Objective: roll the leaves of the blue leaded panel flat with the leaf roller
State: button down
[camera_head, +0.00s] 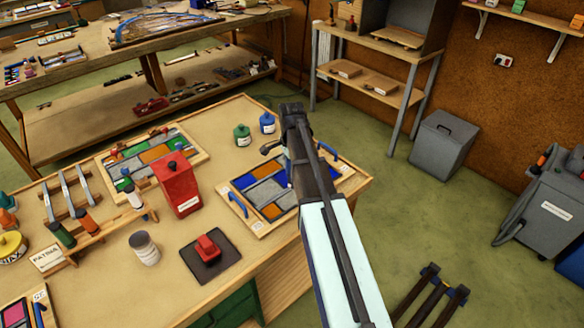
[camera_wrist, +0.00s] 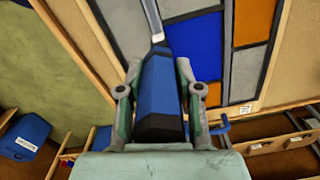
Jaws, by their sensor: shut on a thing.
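The blue leaded panel (camera_head: 268,188) lies in a wooden frame on the bench, with blue, orange and grey panes between dark leads. A blue handle stands at its left and another at its right. My gripper (camera_wrist: 158,72) is shut on the blue handle of the leaf roller (camera_wrist: 158,95). The roller's steel shaft (camera_wrist: 153,18) reaches toward the panel, and its tip is out of the wrist view. In the head view my arm hides part of the panel's right side and most of the tool. I cannot tell whether the tip touches the leads.
A red box (camera_head: 177,188) stands left of the panel, with a second panel (camera_head: 118,160) behind it. A green bottle (camera_head: 242,136) and a blue bottle (camera_head: 267,123) stand behind the blue panel. A red block (camera_head: 207,249) rests on a dark mat in front.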

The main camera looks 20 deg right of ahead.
jog(key=shift+a, duration=0.1)
jog(key=shift+s+a, duration=0.3)
jog(key=shift+a, duration=0.5)
jog(key=shift+a, duration=0.1)
jog(key=shift+s+a+p, duration=0.25)
jog(key=shift+a+p, duration=0.05)
jog(key=shift+a, duration=0.5)
jog(key=shift+s+a, duration=0.3)
jog(key=shift+a, duration=0.6)
jog(key=shift+a, duration=0.1)
jog(key=shift+s+a, duration=0.25)
jog(key=shift+a, duration=0.55)
jog(key=shift+a, duration=0.15)
